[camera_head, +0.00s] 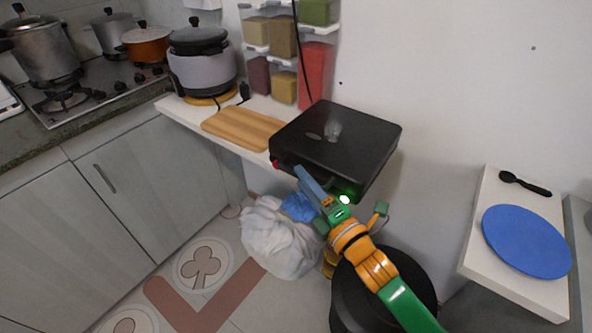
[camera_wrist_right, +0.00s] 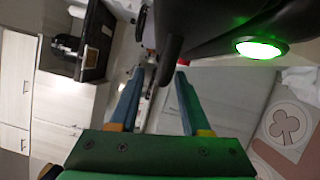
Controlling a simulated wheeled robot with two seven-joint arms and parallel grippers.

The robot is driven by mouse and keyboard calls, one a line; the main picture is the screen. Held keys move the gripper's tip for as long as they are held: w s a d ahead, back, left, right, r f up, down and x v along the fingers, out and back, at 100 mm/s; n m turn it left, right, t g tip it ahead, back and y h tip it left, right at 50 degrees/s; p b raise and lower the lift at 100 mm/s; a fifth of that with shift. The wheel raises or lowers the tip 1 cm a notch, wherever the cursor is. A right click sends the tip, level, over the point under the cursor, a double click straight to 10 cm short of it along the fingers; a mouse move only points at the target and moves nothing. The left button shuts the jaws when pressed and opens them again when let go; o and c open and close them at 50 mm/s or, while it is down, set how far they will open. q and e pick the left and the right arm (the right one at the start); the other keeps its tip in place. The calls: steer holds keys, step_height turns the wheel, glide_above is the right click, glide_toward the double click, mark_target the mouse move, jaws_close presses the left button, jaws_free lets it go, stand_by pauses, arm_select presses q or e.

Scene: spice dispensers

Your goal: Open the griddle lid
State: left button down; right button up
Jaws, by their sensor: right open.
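The black griddle (camera_head: 335,150) sits on the end of the white shelf with its lid down. A small red part shows at its front left corner. My right gripper (camera_head: 303,185) is just in front of the griddle's front edge, slightly below the lid top. In the right wrist view the gripper (camera_wrist_right: 157,75) is open, its two blue-green fingers apart. A dark protruding part of the griddle (camera_wrist_right: 172,55), possibly the lid handle, shows near and between the fingertips. I cannot tell if they touch it. A green light (camera_wrist_right: 262,47) glows beside it. My left gripper is out of view.
A wooden board (camera_head: 243,128) and a rice cooker (camera_head: 202,65) stand left of the griddle. Spice dispensers (camera_head: 283,45) hang on the wall behind. A white bag (camera_head: 277,240) and a black bin (camera_head: 350,295) stand below. A blue plate (camera_head: 527,242) lies at right.

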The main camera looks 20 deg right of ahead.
steer(key=x, duration=0.3)
steer(key=shift+w+f, duration=0.1)
steer(key=shift+c, duration=0.2)
jaws_close()
stand_by(1.2)
